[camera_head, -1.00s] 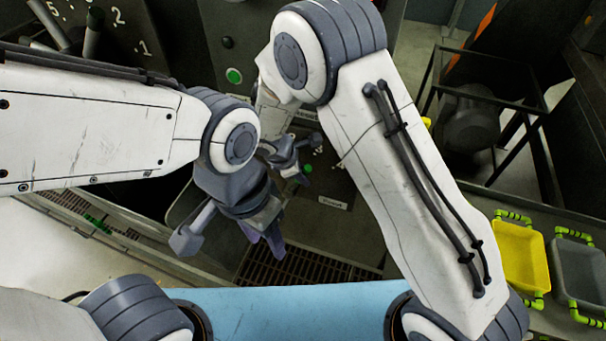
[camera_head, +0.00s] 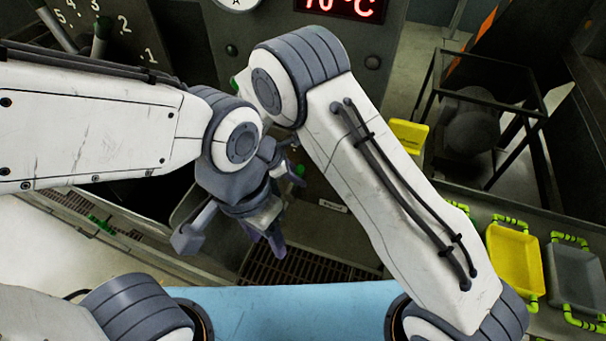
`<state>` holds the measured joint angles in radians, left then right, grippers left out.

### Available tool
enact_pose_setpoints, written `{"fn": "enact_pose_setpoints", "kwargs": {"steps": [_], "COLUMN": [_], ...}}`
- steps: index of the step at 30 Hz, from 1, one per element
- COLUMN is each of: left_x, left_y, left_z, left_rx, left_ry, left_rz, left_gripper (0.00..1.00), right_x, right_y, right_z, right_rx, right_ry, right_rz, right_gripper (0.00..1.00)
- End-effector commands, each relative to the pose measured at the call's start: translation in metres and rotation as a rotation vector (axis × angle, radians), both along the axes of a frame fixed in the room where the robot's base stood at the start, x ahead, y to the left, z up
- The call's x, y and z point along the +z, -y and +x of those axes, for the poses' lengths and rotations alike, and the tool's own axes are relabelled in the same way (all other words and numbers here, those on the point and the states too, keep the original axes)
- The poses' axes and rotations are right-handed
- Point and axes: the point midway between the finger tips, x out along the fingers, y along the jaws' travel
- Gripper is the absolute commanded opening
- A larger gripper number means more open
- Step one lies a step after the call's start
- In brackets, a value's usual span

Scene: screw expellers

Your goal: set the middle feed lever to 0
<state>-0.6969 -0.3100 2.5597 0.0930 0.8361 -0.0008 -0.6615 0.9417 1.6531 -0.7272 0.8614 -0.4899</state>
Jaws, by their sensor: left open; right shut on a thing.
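The left panel carries a numbered lever scale (camera_head: 110,22), with 1 to 5 readable. A grey lever handle (camera_head: 101,38) stands there near the 2; I cannot tell which feed lever it is. My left gripper (camera_head: 271,243) is open and empty, pointing down above the floor grating. My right gripper (camera_head: 291,181) shows only in part behind my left wrist, low before the central panel. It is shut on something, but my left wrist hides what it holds. No lever at that spot can be made out, so the middle feed lever's setting cannot be read.
A red temperature display (camera_head: 340,8) and a round gauge (camera_head: 238,3) sit at the top. A yellow tray (camera_head: 515,268) and a grey tray (camera_head: 578,280) lie at the right, below a black frame (camera_head: 487,95). My two arms are close together at the centre.

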Motion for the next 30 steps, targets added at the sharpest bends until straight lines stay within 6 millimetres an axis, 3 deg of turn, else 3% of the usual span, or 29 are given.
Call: {"fn": "enact_pose_setpoints", "kwargs": {"steps": [7, 21, 22, 23, 30], "left_x": [-0.004, -0.005, -0.005, -0.005, -0.005], "left_y": [0.0, 0.0, 0.0, 0.0, 0.0], "left_z": [0.0, 0.0, 0.0, 0.0, 0.0], "left_rx": [0.0, 0.001, 0.001, 0.001, 0.001], "left_ry": [0.0, 0.0, 0.0, 0.0, 0.0], "left_rz": [0.0, 0.0, 0.0, 0.0, 0.0], "left_gripper": [0.5, 0.5, 0.5, 0.5, 0.5], "right_x": [0.001, 0.004, 0.004, 0.004, 0.004], "right_y": [-0.017, -0.02, -0.02, -0.02, -0.02], "right_z": [0.009, 0.009, 0.009, 0.009, 0.009], "right_rx": [0.003, 0.002, 0.002, 0.002, 0.001], "right_ry": [-0.054, -0.075, -0.075, -0.075, -0.077], "right_rz": [-0.141, -0.184, -0.184, -0.184, -0.185], "right_gripper": [0.0, 0.0, 0.35, 0.39, 0.39]}}
